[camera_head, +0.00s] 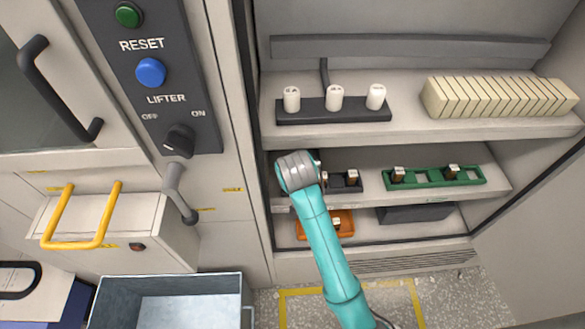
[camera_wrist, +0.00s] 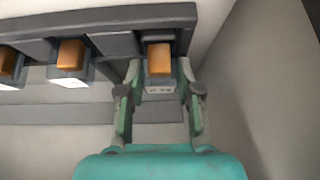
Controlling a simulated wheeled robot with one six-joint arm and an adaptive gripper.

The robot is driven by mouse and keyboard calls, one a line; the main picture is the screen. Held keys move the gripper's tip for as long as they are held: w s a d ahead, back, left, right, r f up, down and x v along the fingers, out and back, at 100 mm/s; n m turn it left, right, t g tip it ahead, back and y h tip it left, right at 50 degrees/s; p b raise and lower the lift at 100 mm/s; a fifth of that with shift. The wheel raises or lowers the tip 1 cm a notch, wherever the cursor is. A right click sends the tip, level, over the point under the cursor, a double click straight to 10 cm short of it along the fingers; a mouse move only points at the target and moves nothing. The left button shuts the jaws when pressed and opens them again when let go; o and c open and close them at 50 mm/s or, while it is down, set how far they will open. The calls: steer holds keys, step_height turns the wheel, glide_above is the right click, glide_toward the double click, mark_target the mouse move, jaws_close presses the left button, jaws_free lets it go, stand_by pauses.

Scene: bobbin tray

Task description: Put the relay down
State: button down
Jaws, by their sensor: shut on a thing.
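In the wrist view, the relay (camera_wrist: 159,60) is a block with an orange-brown body and a pale lettered face. My gripper (camera_wrist: 160,97) is shut on it, one finger on each side. The relay is at the end compartment of a dark grey tray (camera_wrist: 120,44); I cannot tell whether it rests on the floor there. In the head view, that tray appears to be the dark one (camera_head: 337,190) on the middle shelf. My wrist covers its left end and hides my fingers and the relay.
Other brown blocks (camera_wrist: 71,54) sit in the dark tray. A green tray (camera_head: 431,184) with two brown blocks stands to its right. An orange tray (camera_head: 346,229) and a dark box (camera_head: 415,213) are below. The upper shelf (camera_head: 410,130) overhangs; a side wall (camera_wrist: 257,90) is close.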

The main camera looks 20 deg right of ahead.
steer(key=shift+f, duration=0.35)
steer(key=shift+f, duration=0.15)
steer(key=c, duration=0.8)
jaws_free()
steer(key=shift+o, duration=0.2)
steer(key=v, duration=1.2)
steer(key=shift+d, duration=0.1)
